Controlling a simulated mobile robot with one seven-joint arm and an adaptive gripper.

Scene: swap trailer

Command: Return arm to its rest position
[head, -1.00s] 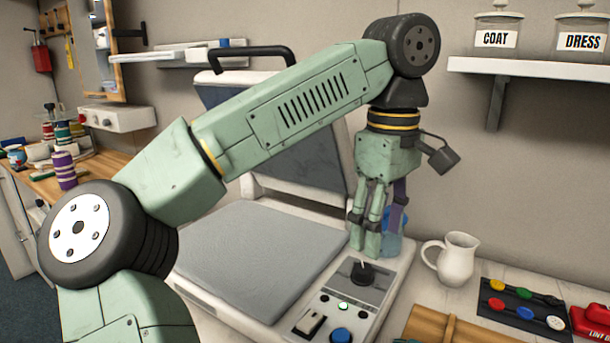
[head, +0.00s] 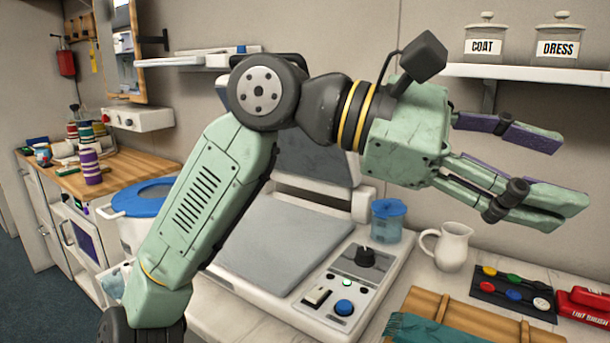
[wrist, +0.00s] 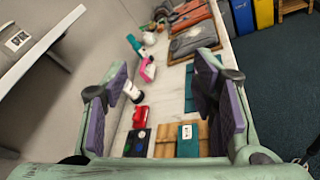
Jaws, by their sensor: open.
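My gripper (head: 535,168) is open and empty in the head view. It is held up in the air, pointing right, in front of the wall and below the jar shelf. In the wrist view my gripper (wrist: 165,110) shows its two purple-padded fingers spread wide, with nothing between them but the counter farther off. My arm reaches up from the lower left and bends at a high joint toward the right. It hides part of the press behind it.
A press (head: 270,235) with a grey pad stands open on the counter, its knob and buttons at the right. A blue cup (head: 388,222), a white pitcher (head: 452,246), a button board (head: 515,295) and a red lint brush (head: 590,310) stand beyond. A shelf (head: 540,77) holds two jars.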

